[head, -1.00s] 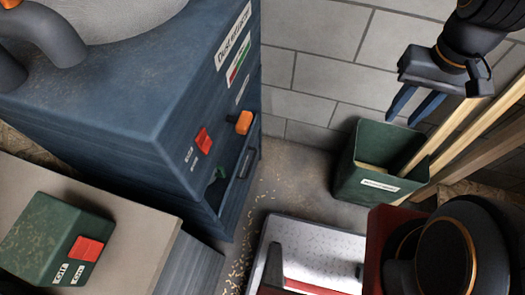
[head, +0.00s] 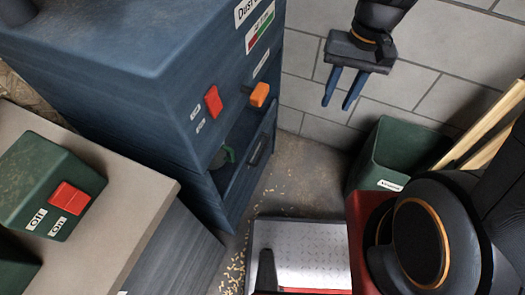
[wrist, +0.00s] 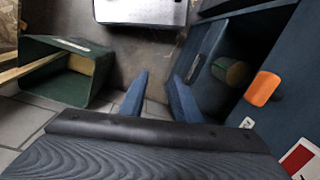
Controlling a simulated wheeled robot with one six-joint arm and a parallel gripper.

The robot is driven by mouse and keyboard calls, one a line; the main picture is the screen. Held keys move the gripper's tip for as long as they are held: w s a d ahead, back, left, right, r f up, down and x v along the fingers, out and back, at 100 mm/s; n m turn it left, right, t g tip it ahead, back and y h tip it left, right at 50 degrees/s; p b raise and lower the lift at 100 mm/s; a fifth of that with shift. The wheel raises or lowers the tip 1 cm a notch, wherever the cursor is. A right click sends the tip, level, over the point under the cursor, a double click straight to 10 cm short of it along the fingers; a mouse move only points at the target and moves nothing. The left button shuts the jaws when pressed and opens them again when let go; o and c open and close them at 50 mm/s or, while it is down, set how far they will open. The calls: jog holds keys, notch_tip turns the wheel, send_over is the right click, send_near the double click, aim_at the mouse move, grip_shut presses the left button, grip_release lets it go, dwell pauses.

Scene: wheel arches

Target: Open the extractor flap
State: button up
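The dust extractor (head: 120,90) is a blue cabinet at the left of the head view. Low on its front is the blue flap (head: 256,166), with a dark handle (head: 258,148). The flap stands tilted out from the front, with a gap above it. A green object (head: 224,156) shows inside the gap, and also in the wrist view (wrist: 229,70). An orange knob (head: 259,94) sits above the flap. My gripper (head: 339,105) is open and empty, apart from the flap and to its upper right in the head view. Its fingers also show in the wrist view (wrist: 158,85).
A green bin (head: 390,150) holding wooden strips stands right of the extractor by the block wall. A metal plate (head: 295,245) lies on the floor in front. A bench with a green switch box (head: 35,175) is at left. Sawdust covers the floor between.

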aim_at(262, 152)
jog(key=shift+w+a+f+m+g+y+b, duration=0.45)
jog(key=shift+w+a+f+b, duration=0.5)
jog(key=shift+a+f+b, duration=3.4)
jog(key=shift+w+a+f+m+g+y+b, duration=0.45)
jog(key=shift+w+a+f+b, duration=1.2)
jog(key=shift+f, duration=5.2)
jog(key=shift+w+a+f+m+g+y+b, duration=0.4)
jog(key=shift+a+f+b, duration=2.7)
jog(key=shift+f, duration=2.5)
jog(key=shift+s+d+b, duration=0.1)
jog(key=shift+d+b, duration=0.45)
jog(key=shift+d, duration=0.05)
grip_shut()
